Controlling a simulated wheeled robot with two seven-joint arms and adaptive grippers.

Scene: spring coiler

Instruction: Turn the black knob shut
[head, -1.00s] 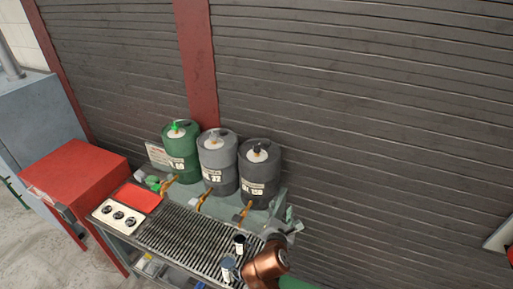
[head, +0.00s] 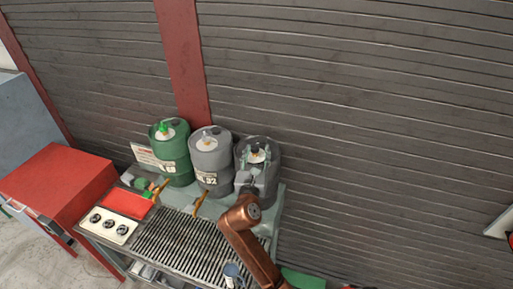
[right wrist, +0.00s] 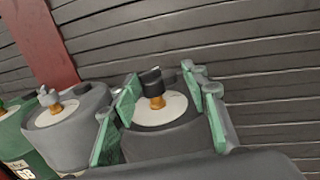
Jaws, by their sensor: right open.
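The black knob (right wrist: 151,79) sits on a brass stem at the top of the dark grey drum (head: 272,150), the rightmost of three. In the head view the knob (head: 257,147) shows small between my fingers. My right gripper (head: 257,157) is open over this drum. In the right wrist view its green-padded fingers (right wrist: 165,105) stand left and right of the knob with gaps on both sides, apart from it. My gripper and arm hide the drum's front and its tap in the head view. My left gripper is not in view.
A grey drum (head: 211,160) with a light knob and a green drum (head: 178,170) stand to the left. A slatted rack (head: 180,240) lies in front, with a blue-grey cup (head: 232,272) near my arm. A red cabinet (head: 55,185) is at left; a slatted wall rises behind.

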